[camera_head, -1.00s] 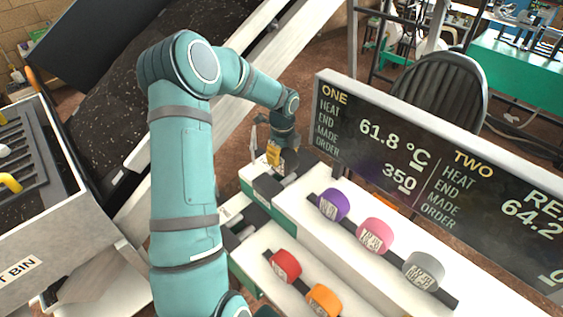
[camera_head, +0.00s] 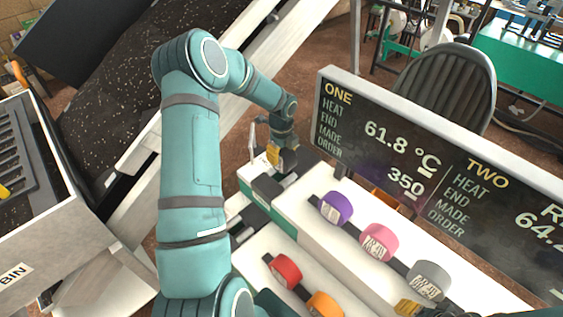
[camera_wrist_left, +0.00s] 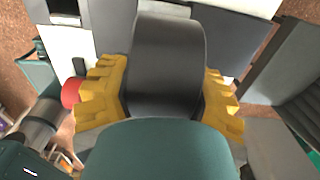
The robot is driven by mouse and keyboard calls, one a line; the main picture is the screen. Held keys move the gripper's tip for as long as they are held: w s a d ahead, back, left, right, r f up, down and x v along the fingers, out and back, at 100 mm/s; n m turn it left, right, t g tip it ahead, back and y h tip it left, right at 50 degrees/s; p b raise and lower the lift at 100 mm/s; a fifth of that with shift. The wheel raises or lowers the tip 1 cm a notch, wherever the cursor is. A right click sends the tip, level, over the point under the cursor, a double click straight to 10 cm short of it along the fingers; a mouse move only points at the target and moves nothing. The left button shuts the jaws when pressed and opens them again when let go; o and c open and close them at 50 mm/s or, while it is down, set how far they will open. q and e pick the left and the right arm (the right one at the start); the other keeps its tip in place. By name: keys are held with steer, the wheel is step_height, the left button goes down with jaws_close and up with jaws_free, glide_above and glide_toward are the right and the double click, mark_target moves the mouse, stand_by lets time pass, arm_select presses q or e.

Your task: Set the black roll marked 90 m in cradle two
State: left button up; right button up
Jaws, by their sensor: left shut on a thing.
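My left gripper (camera_head: 274,156) is shut on a black roll (camera_head: 289,160) at the far left end of the white bench. In the left wrist view, the black roll (camera_wrist_left: 166,65) fills the space between the yellow fingers, with its dark curved side toward the camera. No marking on it can be read. I cannot tell from these frames whether it rests on something or which cradle is cradle two. A yellow fingertip of my right gripper (camera_head: 407,307) shows at the bottom edge beside the grey roll; the rest is cut off.
Purple (camera_head: 335,208), pink (camera_head: 379,242) and grey (camera_head: 428,280) rolls stand on the upper bench step. Red (camera_head: 286,270) and orange (camera_head: 323,305) rolls stand lower. A dark display board (camera_head: 420,150) headed ONE and TWO rises behind them. A grey bin (camera_head: 45,220) is at left.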

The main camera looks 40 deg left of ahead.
mark_target(281, 161)
arm_select(q)
steer(key=shift+f, duration=1.85)
steer(key=shift+f, duration=0.1)
steer(key=o, duration=1.3)
step_height(281, 161, up, 12)
steer(key=shift+r, duration=0.15)
